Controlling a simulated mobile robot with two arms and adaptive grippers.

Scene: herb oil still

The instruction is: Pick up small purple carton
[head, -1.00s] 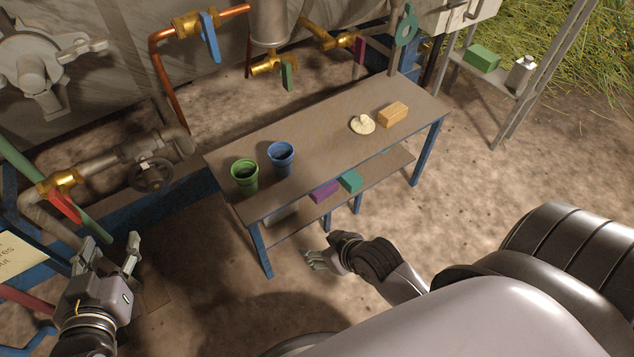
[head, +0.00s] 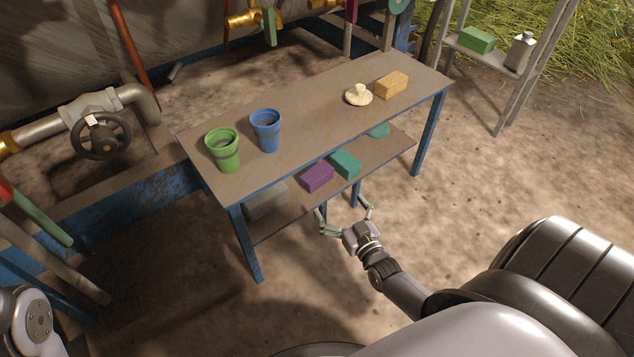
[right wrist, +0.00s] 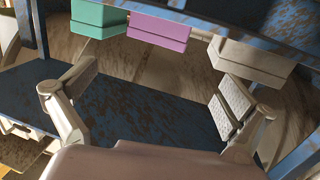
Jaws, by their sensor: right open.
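The small purple carton (head: 317,177) lies on the lower shelf (head: 300,213) of the table, near the shelf's front side. In the right wrist view the purple carton (right wrist: 158,32) shows near the top, beyond the fingers. My right gripper (head: 342,212) is open and empty in front of the shelf, a little to the right of and apart from the purple carton. Its spread fingers also show in the right wrist view (right wrist: 155,95). Only a piece of my left arm shows at the lower left; its gripper is out of view.
A teal carton (head: 345,163) sits just right of the purple one, and a grey box (head: 266,200) to its left. The tabletop (head: 310,125) above holds green (head: 223,150) and blue (head: 266,131) pots, a cream lidlike object (head: 358,95) and an orange block (head: 391,86). Blue legs frame the shelf.

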